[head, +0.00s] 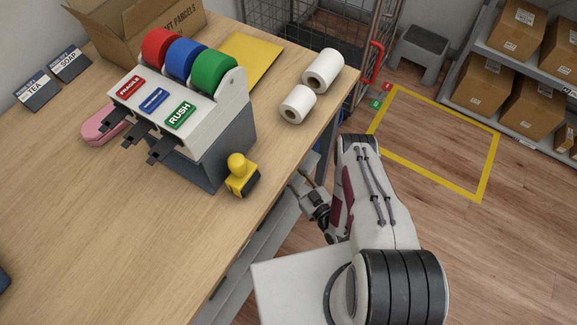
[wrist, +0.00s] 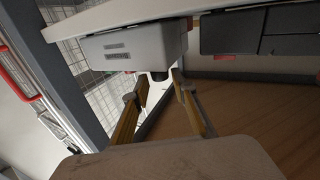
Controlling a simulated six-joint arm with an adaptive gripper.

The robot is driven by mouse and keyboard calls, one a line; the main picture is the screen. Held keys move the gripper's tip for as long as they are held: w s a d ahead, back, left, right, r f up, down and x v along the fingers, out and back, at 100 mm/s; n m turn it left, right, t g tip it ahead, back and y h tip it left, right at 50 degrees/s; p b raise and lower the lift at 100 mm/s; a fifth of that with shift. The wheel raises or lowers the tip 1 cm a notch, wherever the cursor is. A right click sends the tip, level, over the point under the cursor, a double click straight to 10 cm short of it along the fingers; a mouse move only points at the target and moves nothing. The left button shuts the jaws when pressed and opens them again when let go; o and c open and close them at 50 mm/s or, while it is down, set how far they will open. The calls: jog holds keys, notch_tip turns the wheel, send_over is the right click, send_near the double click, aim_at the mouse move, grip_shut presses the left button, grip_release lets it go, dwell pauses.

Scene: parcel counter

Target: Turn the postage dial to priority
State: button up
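No postage dial with readable markings shows in the head view. In the wrist view, a pale grey box (wrist: 128,47) hangs under the counter's edge. A short dark round knob (wrist: 158,76) sticks out of its underside; it may be the dial, but its setting cannot be read. My gripper (wrist: 161,87) is open, its two yellowish fingers apart on either side of the knob's end; contact cannot be told. In the head view my gripper (head: 299,179) is beside the counter's right edge, below its top, and the box is not visible there.
The counter (head: 90,215) carries a tape dispenser (head: 225,110) with red, blue and green rolls, a yellow-handled stamp (head: 240,178) near the edge and white rolls (head: 297,104). Dark drawer fronts (wrist: 230,33) adjoin the box. A wire cage (head: 300,30) stands behind.

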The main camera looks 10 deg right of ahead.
jog(key=shift+v, duration=2.2)
jog(key=shift+d, duration=0.2)
jog(key=w+d+r+n+y, duration=0.1)
jog(key=w+d+r+y, duration=0.15)
jog(key=d, duration=0.25)
jog(key=a+f+n+g+y, duration=0.1)
jog(key=s+a+f+n+g+y, duration=0.1)
jog(key=f+n+g+y, duration=0.1)
jog(key=shift+s+a+g, duration=0.1)
jog(key=shift+a+g, duration=0.2)
jog(key=shift+a, duration=0.1)
jog(key=shift+a, duration=0.15)
jog(key=shift+x, duration=3.75)
